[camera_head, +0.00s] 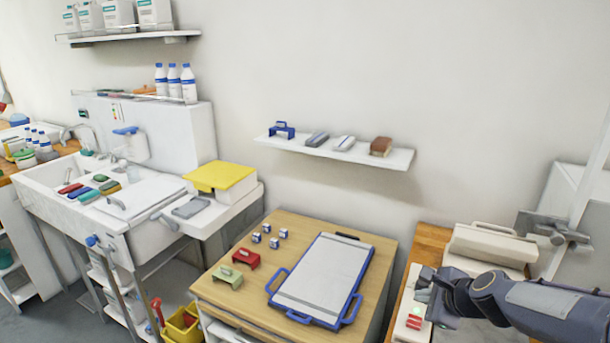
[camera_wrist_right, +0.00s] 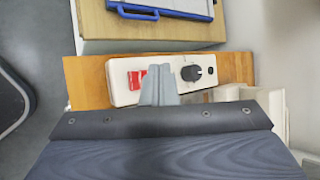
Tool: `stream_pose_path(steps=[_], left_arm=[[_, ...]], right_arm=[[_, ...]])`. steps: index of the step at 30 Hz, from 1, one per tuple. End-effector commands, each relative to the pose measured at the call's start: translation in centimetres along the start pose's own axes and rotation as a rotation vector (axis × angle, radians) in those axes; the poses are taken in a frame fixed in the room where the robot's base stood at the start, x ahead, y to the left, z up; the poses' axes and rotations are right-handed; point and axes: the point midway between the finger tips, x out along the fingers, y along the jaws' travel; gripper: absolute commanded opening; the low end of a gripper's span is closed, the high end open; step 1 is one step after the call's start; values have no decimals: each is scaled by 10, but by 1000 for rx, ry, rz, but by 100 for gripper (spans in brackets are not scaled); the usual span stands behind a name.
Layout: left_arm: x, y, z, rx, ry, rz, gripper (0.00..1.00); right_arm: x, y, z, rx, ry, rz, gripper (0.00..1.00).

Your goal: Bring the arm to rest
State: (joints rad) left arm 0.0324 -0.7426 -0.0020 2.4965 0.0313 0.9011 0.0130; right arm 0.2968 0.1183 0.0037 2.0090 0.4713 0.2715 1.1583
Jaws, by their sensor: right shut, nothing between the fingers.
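My right arm comes in from the right in the head view. Its gripper (camera_head: 432,292) is over the pale control panel (camera_head: 403,325) on the wooden side counter. In the right wrist view the two fingers (camera_wrist_right: 161,75) are together, with nothing between them. They cover the panel between a red switch (camera_wrist_right: 136,79) and a black knob (camera_wrist_right: 192,73). I cannot tell whether the fingertips touch the panel. My left gripper is not in view.
A pale machine (camera_head: 488,243) stands beside my right arm on the counter (camera_head: 428,240). Left are a yellow-topped box (camera_head: 220,176) and a sink.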

Motion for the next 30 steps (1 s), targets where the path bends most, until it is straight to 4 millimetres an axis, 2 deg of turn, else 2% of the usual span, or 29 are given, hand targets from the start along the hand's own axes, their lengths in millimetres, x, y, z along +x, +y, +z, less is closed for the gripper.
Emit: stream_pose_path(steps=[2,5,6,9,12,15,19,30], left_arm=[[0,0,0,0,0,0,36],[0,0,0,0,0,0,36],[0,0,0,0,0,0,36],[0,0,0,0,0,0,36],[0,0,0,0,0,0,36],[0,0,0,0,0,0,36],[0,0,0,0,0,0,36],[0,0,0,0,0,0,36]], right_arm=[[-32,15,21,-206,-41,19,0],[-78,53,44,-561,-101,63,0],[-95,72,50,-713,-125,81,0],[-132,118,56,-1073,-178,120,0],[-157,160,52,-1371,-221,153,0],[-172,189,45,-1585,-252,180,0],[-180,209,39,-1730,-274,201,0],[-181,212,37,-1760,-279,206,0]])
